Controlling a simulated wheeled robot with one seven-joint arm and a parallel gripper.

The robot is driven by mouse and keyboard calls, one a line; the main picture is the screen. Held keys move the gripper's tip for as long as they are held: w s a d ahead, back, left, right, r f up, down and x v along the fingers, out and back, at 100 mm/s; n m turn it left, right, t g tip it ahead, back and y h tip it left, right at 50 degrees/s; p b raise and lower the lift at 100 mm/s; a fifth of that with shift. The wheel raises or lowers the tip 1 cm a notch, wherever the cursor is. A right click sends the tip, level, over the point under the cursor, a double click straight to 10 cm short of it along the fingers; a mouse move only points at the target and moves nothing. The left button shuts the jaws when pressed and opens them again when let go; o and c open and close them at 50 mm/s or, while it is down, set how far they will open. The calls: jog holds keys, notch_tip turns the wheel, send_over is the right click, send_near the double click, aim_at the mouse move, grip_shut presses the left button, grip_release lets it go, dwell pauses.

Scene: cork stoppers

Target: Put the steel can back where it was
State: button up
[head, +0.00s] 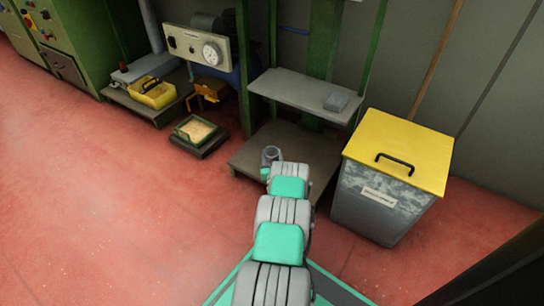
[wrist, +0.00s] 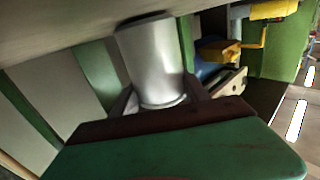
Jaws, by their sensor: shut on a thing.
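The steel can (head: 271,155) is a small grey cylinder, seen in the head view at the far end of my arm, over the low dark base board of the green stand. In the wrist view the can (wrist: 152,60) stands nearly upright in the picture, between the two dark fingers of my gripper (wrist: 158,94). The gripper is shut on the lower part of the can. In the head view my arm hides most of the gripper. I cannot tell whether the can touches the board.
A grey shelf (head: 300,92) with a small grey block (head: 337,101) is above the base board (head: 245,160). A grey bin with a yellow lid (head: 410,145) stands to the right. A tray of cork-coloured pieces (head: 195,131) and a yellow crate (head: 153,93) are to the left. The red floor is open.

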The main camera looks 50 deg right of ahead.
jog(key=shift+f, duration=0.15)
jog(key=o, duration=1.4)
